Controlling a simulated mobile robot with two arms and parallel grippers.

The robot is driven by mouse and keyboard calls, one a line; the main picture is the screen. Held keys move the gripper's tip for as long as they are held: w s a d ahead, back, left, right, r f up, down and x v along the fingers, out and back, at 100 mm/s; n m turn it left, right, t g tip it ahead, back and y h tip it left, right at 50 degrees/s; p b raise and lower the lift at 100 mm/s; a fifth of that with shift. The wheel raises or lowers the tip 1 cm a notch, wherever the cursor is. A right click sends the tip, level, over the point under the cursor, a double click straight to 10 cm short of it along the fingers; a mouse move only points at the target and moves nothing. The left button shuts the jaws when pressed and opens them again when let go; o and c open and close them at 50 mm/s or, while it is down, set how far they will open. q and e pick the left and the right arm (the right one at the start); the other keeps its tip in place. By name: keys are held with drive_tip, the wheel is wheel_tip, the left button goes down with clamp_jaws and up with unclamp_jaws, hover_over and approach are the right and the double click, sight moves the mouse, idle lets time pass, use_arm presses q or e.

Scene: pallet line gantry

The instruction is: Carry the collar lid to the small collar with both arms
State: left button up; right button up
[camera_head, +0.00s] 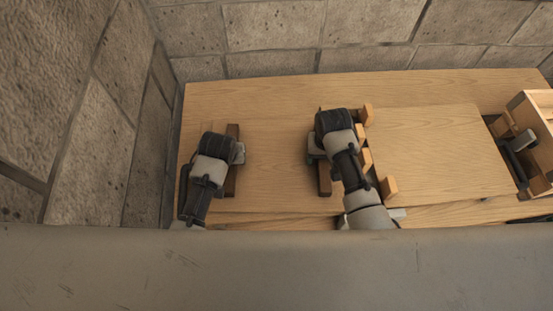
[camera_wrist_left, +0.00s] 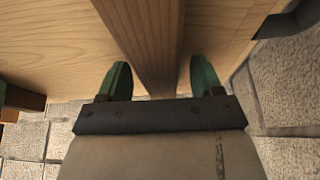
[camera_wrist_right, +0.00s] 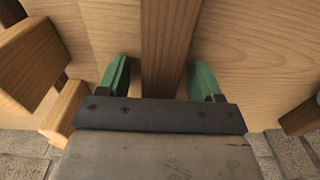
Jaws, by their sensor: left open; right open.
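The collar lid (camera_head: 280,165) appears to be the flat light wooden panel with two dark brown bars, lying at the left of the wooden surface. My left gripper (camera_wrist_left: 158,80) is open, its green fingers on either side of the left bar (camera_head: 232,180); that bar also shows in the left wrist view (camera_wrist_left: 150,40). My right gripper (camera_wrist_right: 160,80) is open, its fingers on either side of the right bar (camera_head: 324,182), which also shows in the right wrist view (camera_wrist_right: 168,40). Gaps show between fingers and bars. I cannot tell for certain which piece is the small collar.
Right of the lid lies a light wooden board (camera_head: 440,150) with several pale blocks (camera_head: 389,187) along its left edge, close to my right arm. A wooden box (camera_head: 537,110) with dark items beside it stands at the far right. Stone walls (camera_head: 280,30) close the back and left.

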use_arm(q)
drive_tip(key=shift+c, duration=0.3)
use_arm(e)
drive_tip(key=shift+f, duration=0.1)
drive_tip(key=shift+c, duration=0.3)
use_arm(q)
clamp_jaws()
use_arm(e)
clamp_jaws()
